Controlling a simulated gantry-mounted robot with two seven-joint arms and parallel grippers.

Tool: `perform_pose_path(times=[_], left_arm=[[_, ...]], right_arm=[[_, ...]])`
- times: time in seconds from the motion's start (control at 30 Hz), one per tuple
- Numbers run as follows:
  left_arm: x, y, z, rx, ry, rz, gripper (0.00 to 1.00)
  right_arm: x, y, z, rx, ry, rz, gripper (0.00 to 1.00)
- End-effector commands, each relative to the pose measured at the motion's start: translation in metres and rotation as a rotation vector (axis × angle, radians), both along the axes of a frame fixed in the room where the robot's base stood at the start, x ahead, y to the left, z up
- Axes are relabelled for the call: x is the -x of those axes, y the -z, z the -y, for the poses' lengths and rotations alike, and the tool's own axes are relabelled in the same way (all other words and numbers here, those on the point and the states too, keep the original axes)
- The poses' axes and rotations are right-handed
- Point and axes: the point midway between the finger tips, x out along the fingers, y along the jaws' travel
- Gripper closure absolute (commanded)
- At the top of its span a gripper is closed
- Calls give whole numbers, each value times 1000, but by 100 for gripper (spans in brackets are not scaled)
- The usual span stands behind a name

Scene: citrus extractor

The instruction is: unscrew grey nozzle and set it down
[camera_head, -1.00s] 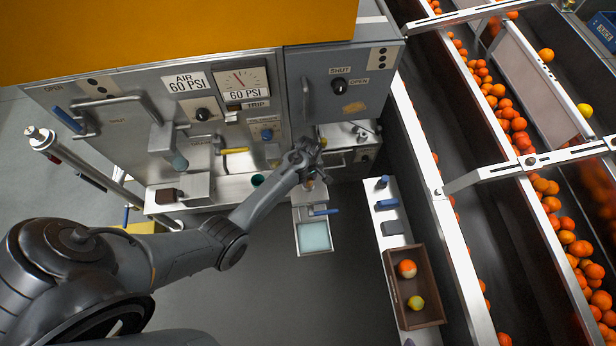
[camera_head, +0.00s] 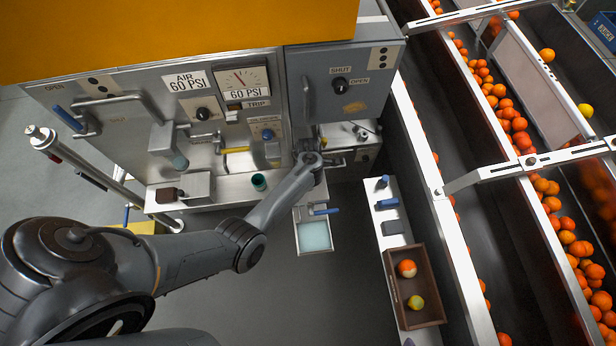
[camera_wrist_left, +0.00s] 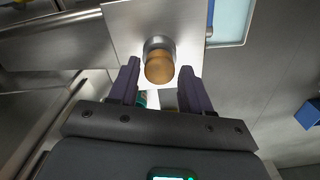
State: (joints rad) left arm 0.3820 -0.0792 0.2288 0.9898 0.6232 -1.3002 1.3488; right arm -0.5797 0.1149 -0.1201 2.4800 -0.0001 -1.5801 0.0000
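In the left wrist view, a short grey metal cylinder with a rounded orange-brown end (camera_wrist_left: 159,67) stands out from a pale metal plate (camera_wrist_left: 125,22). I cannot tell for sure whether its grey part is the grey nozzle. My left gripper (camera_wrist_left: 160,73) is open, with one dark finger on each side of the brown end and visible gaps between. Nothing is held. In the head view my left arm reaches to the machine front below the grey door (camera_head: 340,90), and my wrist hides the cylinder and the fingers. My right gripper is not in view.
A drawer-like tray with a pale blue inside (camera_head: 315,236) juts out below my wrist, with a blue handle (camera_head: 326,211) beside it. A teal cup (camera_head: 259,181) stands on the machine ledge. A brown box (camera_head: 416,312) with two fruits lies right. The floor between is clear.

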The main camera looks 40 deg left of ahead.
Motion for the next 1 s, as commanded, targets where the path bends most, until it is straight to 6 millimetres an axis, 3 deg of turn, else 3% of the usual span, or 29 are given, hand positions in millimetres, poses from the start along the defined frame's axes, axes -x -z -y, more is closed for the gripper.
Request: perform_pose_path(times=[0.27, 0.7, 0.83, 1.0], left_arm=[[0, 0, -1, -1, 74, 0, 52], [-1, 0, -2, -2, 918, -1, 52], [-2, 0, -1, -1, 1032, -1, 52], [-2, 0, -1, 0, 1055, 1, 52]], right_arm=[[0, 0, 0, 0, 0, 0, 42], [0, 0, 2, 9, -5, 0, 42], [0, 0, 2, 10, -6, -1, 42], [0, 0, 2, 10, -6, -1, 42]])
